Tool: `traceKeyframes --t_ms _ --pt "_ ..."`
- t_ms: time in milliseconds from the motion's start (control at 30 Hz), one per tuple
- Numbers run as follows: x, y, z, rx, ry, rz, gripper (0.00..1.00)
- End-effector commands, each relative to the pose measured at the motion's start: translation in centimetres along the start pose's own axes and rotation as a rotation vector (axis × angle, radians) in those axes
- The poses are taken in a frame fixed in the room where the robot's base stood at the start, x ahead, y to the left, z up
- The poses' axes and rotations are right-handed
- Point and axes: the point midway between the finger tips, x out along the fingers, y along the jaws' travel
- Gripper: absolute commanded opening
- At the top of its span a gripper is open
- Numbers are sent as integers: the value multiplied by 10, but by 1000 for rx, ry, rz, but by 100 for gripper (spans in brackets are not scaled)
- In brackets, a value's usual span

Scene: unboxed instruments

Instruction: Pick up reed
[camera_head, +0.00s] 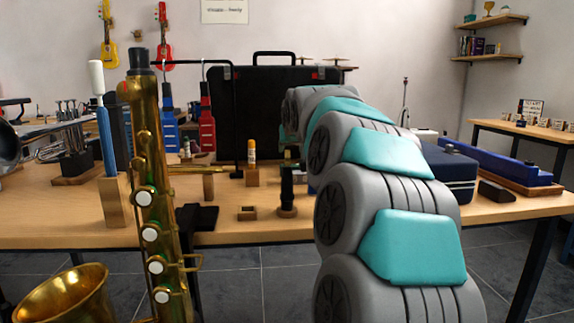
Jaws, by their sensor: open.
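I cannot pick out a reed for sure in the head view. A small wooden block (247,213) with a dark recess sits near the front edge of the table (330,232); I cannot tell what is in it. My grey and teal arm reaches over the right part of the table. Its far end and my gripper are hidden behind its own links.
A brass saxophone (155,190) stands tall in front at the left. A trumpet (12,147), a blue stick (105,140) in a wooden stand and a large black case (270,105) are on the table. A dark blue case (450,170) sits right of my arm.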

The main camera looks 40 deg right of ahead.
Motion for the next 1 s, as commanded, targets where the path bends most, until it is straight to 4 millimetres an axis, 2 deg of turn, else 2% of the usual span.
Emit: traceKeyframes --t_ms 167,467,733,1000 --pt "13 -3 0 0 -2 0 55" --pt "50 -7 0 -1 -5 -1 55" --pt "52 -7 -1 -1 -3 0 55" --pt "52 -7 -2 -1 -2 0 25"
